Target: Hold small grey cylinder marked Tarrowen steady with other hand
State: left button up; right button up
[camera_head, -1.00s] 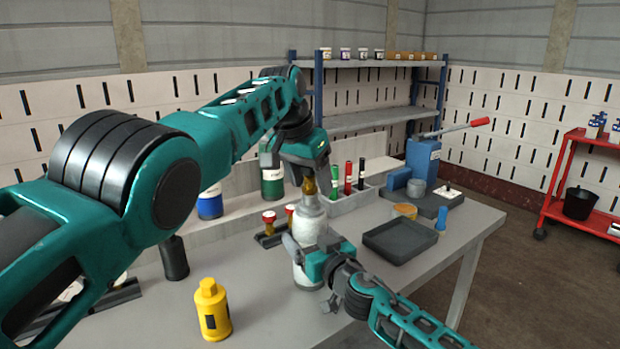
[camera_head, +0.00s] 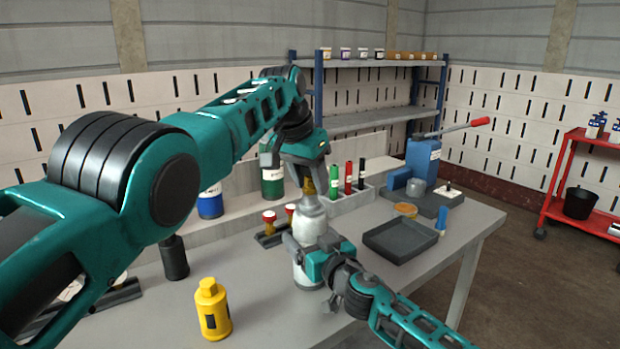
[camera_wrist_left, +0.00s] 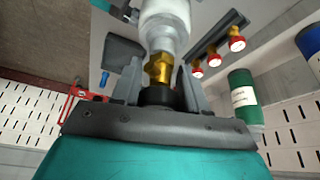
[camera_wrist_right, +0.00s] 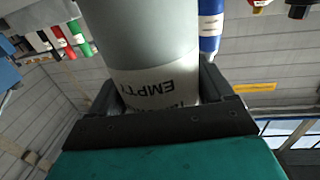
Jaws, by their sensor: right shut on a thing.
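The small grey cylinder (camera_head: 312,224) stands upright on the bench with a brass valve (camera_wrist_left: 160,68) on top. In the right wrist view, the cylinder (camera_wrist_right: 140,35) has a white label reading "EMPTY"; the line with its name is mostly hidden. My right gripper (camera_head: 314,262) is shut around its body, with one finger on each side. My left gripper (camera_wrist_left: 162,80) is at the top, its open fingers on either side of the brass valve, with narrow gaps showing. The left arm comes over from the left and hides part of the bench.
A yellow cylinder (camera_head: 212,310) stands front left and a dark one (camera_head: 173,258) behind it. A rack with red-capped valves (camera_head: 270,238) is close behind the grey cylinder. A dark tray (camera_head: 400,240) and blue press (camera_head: 422,160) are to the right. The front bench is mostly clear.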

pick_arm(q)
jog(key=c, duration=0.6)
jog(key=o, duration=1.3)
